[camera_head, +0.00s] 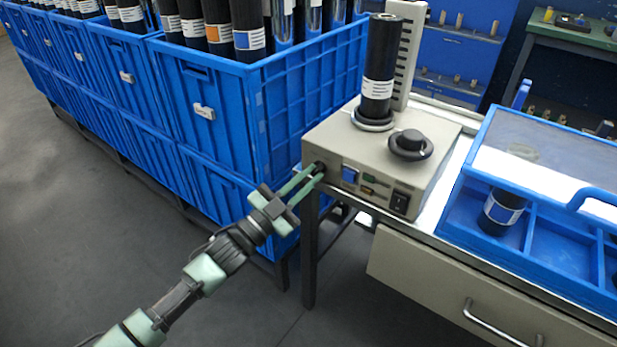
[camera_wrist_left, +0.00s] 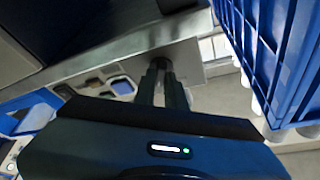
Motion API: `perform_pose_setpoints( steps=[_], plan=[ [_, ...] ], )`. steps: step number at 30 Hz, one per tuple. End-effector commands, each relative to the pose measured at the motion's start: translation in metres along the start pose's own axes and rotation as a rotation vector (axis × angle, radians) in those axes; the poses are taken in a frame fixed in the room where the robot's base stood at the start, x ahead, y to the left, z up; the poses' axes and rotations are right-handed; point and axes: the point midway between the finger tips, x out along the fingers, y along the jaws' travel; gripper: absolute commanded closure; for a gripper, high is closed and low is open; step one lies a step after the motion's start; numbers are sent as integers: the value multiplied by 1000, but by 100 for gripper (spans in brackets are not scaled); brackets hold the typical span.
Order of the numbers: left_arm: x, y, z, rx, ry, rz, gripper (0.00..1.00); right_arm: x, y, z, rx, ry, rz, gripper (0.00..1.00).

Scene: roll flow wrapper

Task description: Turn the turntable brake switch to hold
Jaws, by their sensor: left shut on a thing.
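The beige turntable box (camera_head: 345,143) stands at the left end of the bench, with a black labelled roll (camera_head: 380,75) upright on its round platter (camera_head: 371,122). The brake switch, a small dark knob (camera_head: 320,166), sits at the left end of the box's front panel, partly hidden by my fingers. My left gripper (camera_head: 312,178) reaches up from the lower left and is shut on this knob. In the left wrist view its two fingers (camera_wrist_left: 164,85) close at the dark knob (camera_wrist_left: 160,64). The knob's setting cannot be read. My right gripper is not in view.
The panel also carries a blue button (camera_head: 349,174) and a black rocker switch (camera_head: 400,202). A black round knob (camera_head: 410,143) is on top. Blue crates (camera_head: 205,115) with rolls stand close on the left. A blue divided tray (camera_head: 540,240) lies on the bench at right.

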Motion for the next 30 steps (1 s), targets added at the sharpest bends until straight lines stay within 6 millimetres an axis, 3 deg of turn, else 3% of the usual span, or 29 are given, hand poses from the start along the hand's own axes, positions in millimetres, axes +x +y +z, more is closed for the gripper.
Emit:
perform_pose_setpoints(
  steps=[3, 4, 6, 17, 30],
  plan=[
    [-1, 1, 1, 0, -3, 1, 100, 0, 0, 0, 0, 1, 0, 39],
    [-1, 1, 1, 0, -3, 1, 80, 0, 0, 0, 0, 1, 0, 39],
    [-1, 1, 1, 0, -3, 1, 66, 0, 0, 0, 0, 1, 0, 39],
    [-5, 0, 1, -1, -2, 0, 66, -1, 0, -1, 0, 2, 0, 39],
    [-70, 0, 1, -2, -4, 0, 66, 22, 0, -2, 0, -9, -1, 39]
  ],
)
